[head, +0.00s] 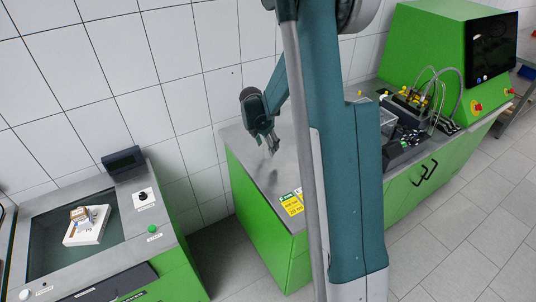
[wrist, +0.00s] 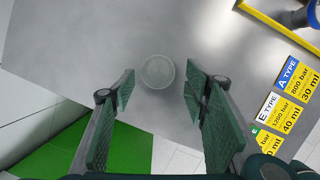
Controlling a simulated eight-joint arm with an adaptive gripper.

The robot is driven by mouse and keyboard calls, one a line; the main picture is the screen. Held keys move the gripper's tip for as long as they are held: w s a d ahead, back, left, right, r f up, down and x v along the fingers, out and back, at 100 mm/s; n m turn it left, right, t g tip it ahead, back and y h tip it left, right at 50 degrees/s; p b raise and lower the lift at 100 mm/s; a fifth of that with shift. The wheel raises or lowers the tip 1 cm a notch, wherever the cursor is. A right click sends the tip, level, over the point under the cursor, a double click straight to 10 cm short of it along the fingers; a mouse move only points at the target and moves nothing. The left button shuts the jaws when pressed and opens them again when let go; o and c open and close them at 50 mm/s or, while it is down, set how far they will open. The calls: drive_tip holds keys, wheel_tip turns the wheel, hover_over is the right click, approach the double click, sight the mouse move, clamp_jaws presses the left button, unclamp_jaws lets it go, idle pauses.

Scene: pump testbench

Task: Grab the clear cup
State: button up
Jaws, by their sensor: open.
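The clear cup (wrist: 158,71) shows in the wrist view as a faint round outline on the grey bench top (wrist: 80,40). My gripper (wrist: 160,80) is open and empty, with one green finger on each side of the cup in the picture. No contact shows between the fingers and the cup. I cannot tell whether the fingertips are down at the cup's height. In the head view my gripper (head: 272,143) points down over the left part of the bench. The cup is too faint there to make out surely.
Coloured type labels (wrist: 283,96) lie right of the cup, with a yellow frame edge (wrist: 275,22) at the upper right. The bench's edge is close to the cup. A green machine (head: 440,50) with hoses stands at the right. A separate console (head: 60,235) holds a white tray.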

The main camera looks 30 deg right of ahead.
drive_tip(key=shift+f, duration=0.1)
drive_tip(key=shift+x, duration=2.5)
drive_tip(key=shift+w, duration=0.15)
drive_tip(key=c, duration=1)
